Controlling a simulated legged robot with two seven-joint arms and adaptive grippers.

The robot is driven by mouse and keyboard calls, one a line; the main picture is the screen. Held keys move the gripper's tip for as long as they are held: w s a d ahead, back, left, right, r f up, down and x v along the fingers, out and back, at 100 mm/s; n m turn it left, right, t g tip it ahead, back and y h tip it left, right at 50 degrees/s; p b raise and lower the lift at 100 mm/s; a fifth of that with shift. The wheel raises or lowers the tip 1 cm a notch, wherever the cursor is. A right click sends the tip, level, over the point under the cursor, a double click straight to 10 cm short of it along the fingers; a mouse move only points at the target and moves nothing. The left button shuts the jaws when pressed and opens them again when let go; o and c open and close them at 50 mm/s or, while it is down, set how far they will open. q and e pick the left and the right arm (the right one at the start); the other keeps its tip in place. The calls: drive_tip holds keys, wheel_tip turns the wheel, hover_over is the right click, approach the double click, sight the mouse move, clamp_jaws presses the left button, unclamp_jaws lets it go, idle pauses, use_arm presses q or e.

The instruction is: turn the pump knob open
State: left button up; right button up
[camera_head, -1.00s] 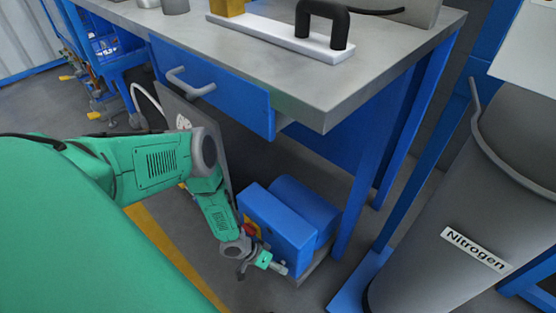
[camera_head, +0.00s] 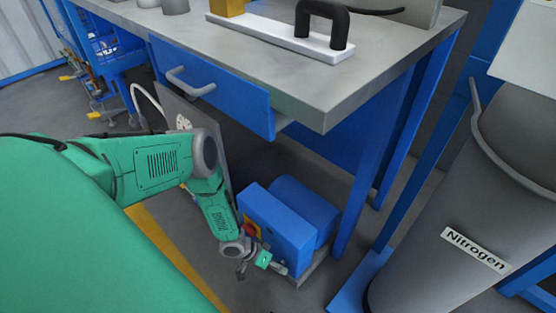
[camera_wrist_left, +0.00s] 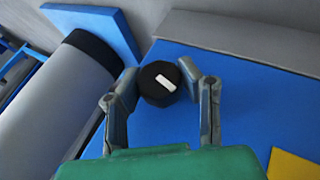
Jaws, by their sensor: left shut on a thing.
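The blue pump (camera_head: 283,222) stands on the floor under the workbench in the head view. Its black knob (camera_wrist_left: 158,83) with a white mark shows in the left wrist view, on the blue pump face (camera_wrist_left: 235,95). In the head view my left gripper (camera_head: 273,265) is at the pump's lower front, and the knob is hidden there. My right gripper is not in view.
The workbench (camera_head: 340,85) with a blue drawer (camera_head: 215,85) overhangs the pump. A blue bench leg (camera_head: 365,175) is right of it, and a grey nitrogen cylinder (camera_head: 455,220) stands further right. Open floor lies in front.

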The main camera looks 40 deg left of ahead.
use_arm(q)
drive_tip(key=shift+w+a, duration=0.4)
drive_tip(key=shift+a, duration=0.1)
drive_tip(key=o, duration=1)
drive_tip(key=shift+o, duration=1)
drive_tip(key=shift+s+d, duration=0.1)
drive_tip(key=shift+s, duration=0.1)
drive_tip(key=shift+s+a+r, duration=0.2)
drive_tip(key=shift+a+r, duration=0.05)
drive_tip(key=shift+r, duration=0.2)
drive_tip(key=s+a+r, duration=0.2)
drive_tip(key=s+a, duration=0.6)
drive_tip(key=a, duration=0.4)
drive_tip(key=shift+r, duration=0.4)
drive_tip(key=shift+s, duration=0.1)
